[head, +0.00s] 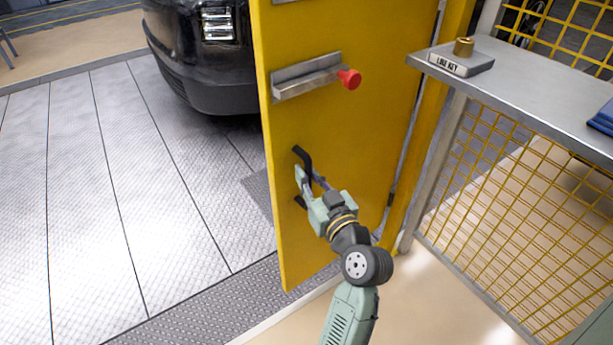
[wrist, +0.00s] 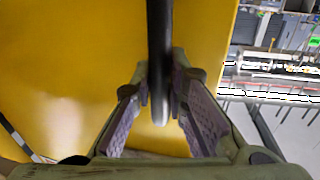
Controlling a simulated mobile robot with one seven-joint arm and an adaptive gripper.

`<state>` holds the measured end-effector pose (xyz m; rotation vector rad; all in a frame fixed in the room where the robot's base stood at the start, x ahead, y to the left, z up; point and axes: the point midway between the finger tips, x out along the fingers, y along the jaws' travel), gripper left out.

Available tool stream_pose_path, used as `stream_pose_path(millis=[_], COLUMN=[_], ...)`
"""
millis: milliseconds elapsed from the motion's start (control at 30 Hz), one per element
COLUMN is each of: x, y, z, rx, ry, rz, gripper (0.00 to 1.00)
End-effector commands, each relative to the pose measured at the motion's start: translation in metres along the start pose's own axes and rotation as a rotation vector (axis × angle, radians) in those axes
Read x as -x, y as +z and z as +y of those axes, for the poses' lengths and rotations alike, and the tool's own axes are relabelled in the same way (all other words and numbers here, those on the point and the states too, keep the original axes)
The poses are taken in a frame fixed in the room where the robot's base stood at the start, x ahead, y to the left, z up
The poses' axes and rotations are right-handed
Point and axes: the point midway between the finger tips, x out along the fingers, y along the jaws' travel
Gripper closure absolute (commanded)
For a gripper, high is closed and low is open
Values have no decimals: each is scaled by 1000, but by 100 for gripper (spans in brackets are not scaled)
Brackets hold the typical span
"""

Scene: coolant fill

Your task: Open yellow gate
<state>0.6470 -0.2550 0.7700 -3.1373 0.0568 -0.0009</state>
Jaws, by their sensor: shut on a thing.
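The yellow gate (head: 350,120) stands swung open at an angle, with the floor beyond showing past its left edge. It carries a black handle (head: 301,154) low near its free edge. My gripper (head: 307,180) is at this handle. In the wrist view my gripper (wrist: 163,100) has its fingers on both sides of the black handle (wrist: 159,50), shut on it, with the gate's yellow face (wrist: 80,70) behind. A grey latch bar (head: 306,76) with a red knob (head: 349,79) is fixed higher on the gate. Part of the handle is hidden by my fingers.
A steel shelf (head: 540,85) at the right holds a block labelled "LOU KEY" (head: 455,62) with a brass piece. Yellow mesh fencing (head: 520,210) stands below it. A dark vehicle (head: 205,60) is beyond the gate. The plated floor (head: 130,180) at left is clear.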

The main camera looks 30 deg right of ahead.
Motion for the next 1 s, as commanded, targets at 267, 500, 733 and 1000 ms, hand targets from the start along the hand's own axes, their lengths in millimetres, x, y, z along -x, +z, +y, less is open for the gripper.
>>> stream_pose_path(millis=[267,500,733,1000], x=[1,0,0,28], y=[0,0,0,1], z=[5,3,2,2], rx=[-1,0,0,1], ry=[13,7,5,8], rz=[0,0,0,-4], gripper=[80,65,65,65])
